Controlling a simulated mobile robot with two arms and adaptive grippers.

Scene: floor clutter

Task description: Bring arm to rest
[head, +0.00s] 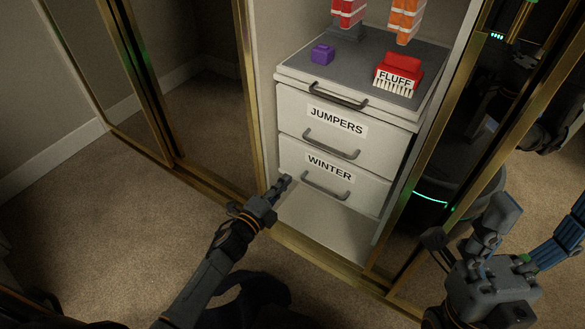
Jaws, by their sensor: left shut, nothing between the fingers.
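My left arm reaches in from the bottom left. Its gripper (283,182) is shut and empty, just in front of the left edge of the open wardrobe section, beside the lower drawers. My right arm (490,285) is at the bottom right, close to the camera and in front of the mirrored door. I cannot make out its fingers clearly.
A white drawer unit (290,150) labelled JUMPERS and WINTER stands in the wardrobe, drawers shut. Carpet (90,230) is clear at left.

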